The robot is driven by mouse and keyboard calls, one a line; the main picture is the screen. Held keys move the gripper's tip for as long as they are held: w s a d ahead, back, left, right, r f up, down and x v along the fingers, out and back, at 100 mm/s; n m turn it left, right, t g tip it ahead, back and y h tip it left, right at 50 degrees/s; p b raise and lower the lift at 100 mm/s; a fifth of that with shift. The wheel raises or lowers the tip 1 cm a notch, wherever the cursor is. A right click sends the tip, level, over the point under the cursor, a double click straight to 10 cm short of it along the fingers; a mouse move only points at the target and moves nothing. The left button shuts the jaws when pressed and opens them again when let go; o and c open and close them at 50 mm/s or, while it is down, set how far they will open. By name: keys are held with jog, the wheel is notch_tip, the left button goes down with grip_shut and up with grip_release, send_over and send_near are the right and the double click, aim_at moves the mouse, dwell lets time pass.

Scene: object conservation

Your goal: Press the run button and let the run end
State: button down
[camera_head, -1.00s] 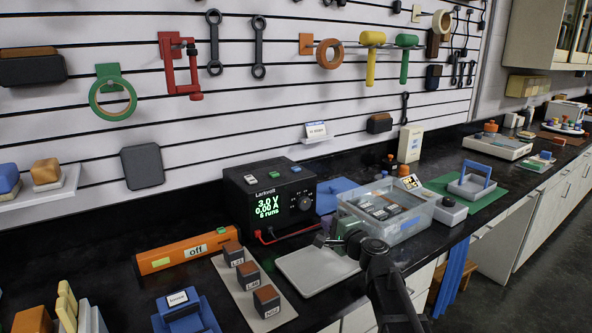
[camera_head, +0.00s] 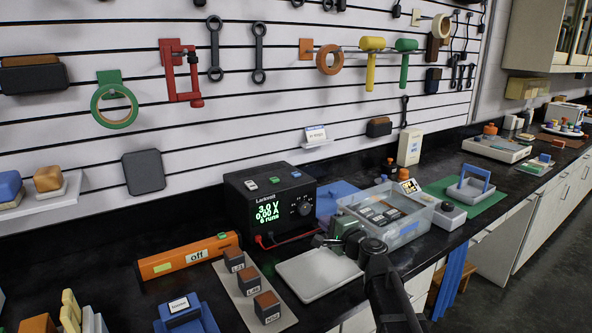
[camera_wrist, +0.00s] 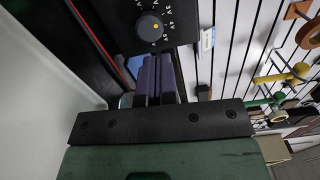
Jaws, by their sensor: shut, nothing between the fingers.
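The black power supply (camera_head: 240,205) stands on the bench left of the middle. Its display (camera_head: 268,211) glows green with 3.0 V, 0.00 A and a runs count, seemingly 6. My gripper (camera_head: 322,240) is shut and empty, low in front of the supply's right side, above the pale tray's back edge. The wrist view shows its fingers (camera_wrist: 153,80) together.
The pale flat tray (camera_head: 318,278) lies below my gripper. A clear bin (camera_head: 408,230) with dark blocks stands close on the right. An orange bar marked "off" (camera_head: 165,263) and a board with three labelled blocks (camera_head: 240,295) lie to the left. A red lead (camera_head: 285,240) runs along the supply's front.

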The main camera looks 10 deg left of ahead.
jog(key=w+a+r+n+g+p, duration=0.1)
jog(key=w+a+r+n+p, duration=0.2)
jog(key=r+p, duration=0.45)
jog(key=w+a+r+n+g+p, duration=0.1)
jog(key=w+a+r+g+p, duration=0.2)
jog(key=r+p, duration=0.5)
jog(key=w+a+r+n+p, duration=0.25)
jog(key=w+r+p, duration=0.25)
jog(key=r+p, duration=0.3)
jog(key=n+g+h+p, duration=0.3)
jog(key=n+h+p, duration=0.2)
jog(key=p, duration=0.1)
send_over(298, 173)
notch_tip(298, 173, down, 4)
jog(key=shift+r+m, duration=0.15)
jog(key=shift+m, duration=0.1)
notch_tip(298, 173, down, 9)
jog(key=b, duration=0.9)
jog(key=shift+f+b, duration=0.3)
